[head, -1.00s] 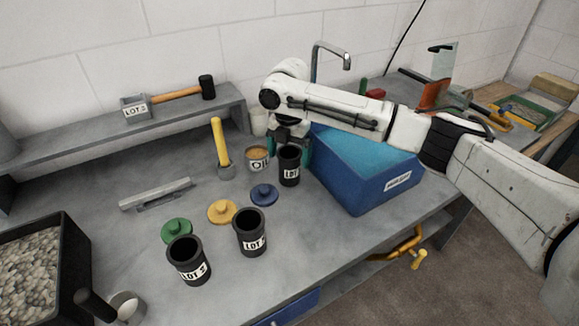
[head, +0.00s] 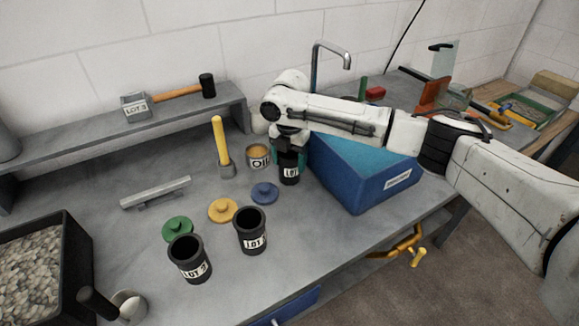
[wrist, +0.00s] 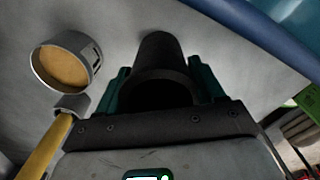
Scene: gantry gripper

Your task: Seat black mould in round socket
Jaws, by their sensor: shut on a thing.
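A black mould (head: 289,172) with a white LOT label stands upright beside the blue box's left side. My gripper (head: 288,150) is over its top in the head view, with teal fingers at its sides. In the wrist view my gripper (wrist: 160,88) is shut on this black mould (wrist: 158,55), one finger on each side. Whether its base touches the bench is unclear. Two more black moulds with LOT labels stand open-topped nearer the front, one at left (head: 189,262) and one at right (head: 250,233). I cannot make out a round socket in either view.
The blue box (head: 365,178) is close right of the held mould. Green (head: 177,230), yellow (head: 222,211) and blue (head: 264,194) lids lie in front. A metal bar (head: 155,193) lies farther left.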

